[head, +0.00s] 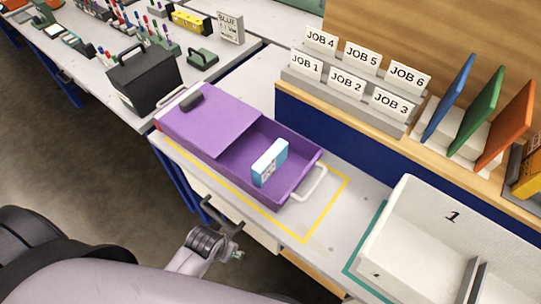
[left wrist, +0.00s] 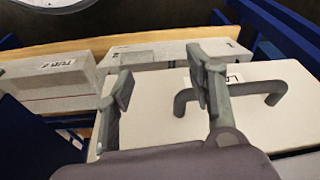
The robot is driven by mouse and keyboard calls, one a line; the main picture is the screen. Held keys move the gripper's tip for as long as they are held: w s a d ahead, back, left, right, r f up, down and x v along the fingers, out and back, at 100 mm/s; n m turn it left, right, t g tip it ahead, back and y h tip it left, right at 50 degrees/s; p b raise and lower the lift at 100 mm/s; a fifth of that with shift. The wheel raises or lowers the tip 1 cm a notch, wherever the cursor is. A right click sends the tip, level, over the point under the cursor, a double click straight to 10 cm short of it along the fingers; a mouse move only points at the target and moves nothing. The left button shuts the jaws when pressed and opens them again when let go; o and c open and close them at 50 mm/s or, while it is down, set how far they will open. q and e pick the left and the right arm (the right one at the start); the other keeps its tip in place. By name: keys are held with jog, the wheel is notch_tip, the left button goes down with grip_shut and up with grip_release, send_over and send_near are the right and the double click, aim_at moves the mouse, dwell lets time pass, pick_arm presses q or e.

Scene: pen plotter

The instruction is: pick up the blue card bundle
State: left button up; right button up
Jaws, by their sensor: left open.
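The blue card bundle (head: 270,162), a small block with white and light-blue faces, stands upright inside the purple tray (head: 303,181). The tray's left part is covered by a flat purple lid with a dark grip. My left gripper (head: 238,254) is low in front of the bench, below and apart from the tray. In the left wrist view its fingers (left wrist: 163,86) are open with nothing between them, in front of pale drawer fronts. The bundle does not show in the left wrist view. My right gripper is not in view.
A yellow outline (head: 323,217) surrounds the tray on the bench. A white bin (head: 398,215) stands at right, and a black case (head: 143,80) at left. Job cards (head: 347,85) stand behind. A drawer handle (left wrist: 230,97) sticks out near my left fingers.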

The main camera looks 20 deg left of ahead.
pick_arm(q)
jog(key=w+d+r+t+h+p, duration=0.1)
jog(key=w+d+r, duration=0.1)
jog(key=r, duration=0.7)
jog(key=w+d+r+p, duration=0.1)
jog(key=w+r+p, duration=0.1)
jog(key=r, duration=0.8)
jog(key=w+d+r+m+h, duration=0.2)
jog(key=w+d+r+m, duration=0.1)
jog(key=w+d+r, duration=0.45)
jog(key=n+g+y, duration=0.1)
jog(key=g+y, duration=0.1)
jog(key=y, duration=0.1)
send_near(270, 155)
jog(key=f, duration=0.1)
jog(key=w+f+p, duration=0.1)
jog(key=f, duration=0.1)
jog(key=f+p, duration=0.1)
jog(key=f, duration=0.1)
jog(key=shift+w+d, duration=0.25)
jog(key=shift+w, duration=0.05)
notch_tip(270, 155, down, 4)
jog(key=shift+a+f+p, duration=0.15)
jog(key=shift+p, duration=0.55)
jog(key=shift+f, duration=0.5)
